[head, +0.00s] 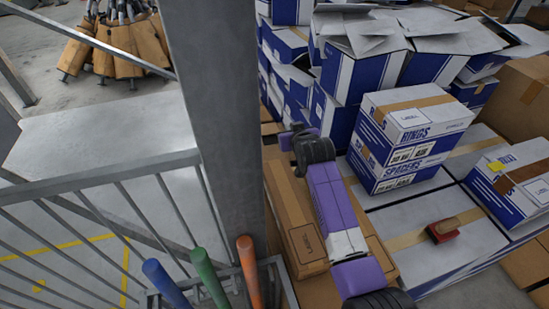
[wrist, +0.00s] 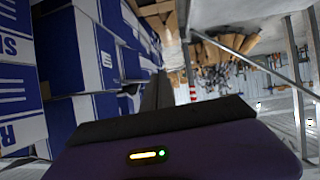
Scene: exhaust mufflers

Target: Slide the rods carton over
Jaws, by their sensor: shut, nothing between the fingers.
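A white and blue carton (head: 513,177) at the right edge has lettering that looks like RODS, with brown tape and a yellow label. It lies flat on larger white cartons, to the right of a two-carton stack. My gripper (wrist: 158,92) shows as a narrow dark shape in the middle of the wrist view, shut and empty. In the head view my purple arm reaches up between the grey post and the stack, and its end is apart from the RODS carton. The fingertips are hard to make out there.
The stack has a carton marked RINGS (head: 416,112) on a carton marked SPADERS (head: 400,172). A red object (head: 443,232) lies on a white carton. Open blue cartons (head: 355,60) stand behind. A grey post (head: 215,120) and railing (head: 100,175) block the left.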

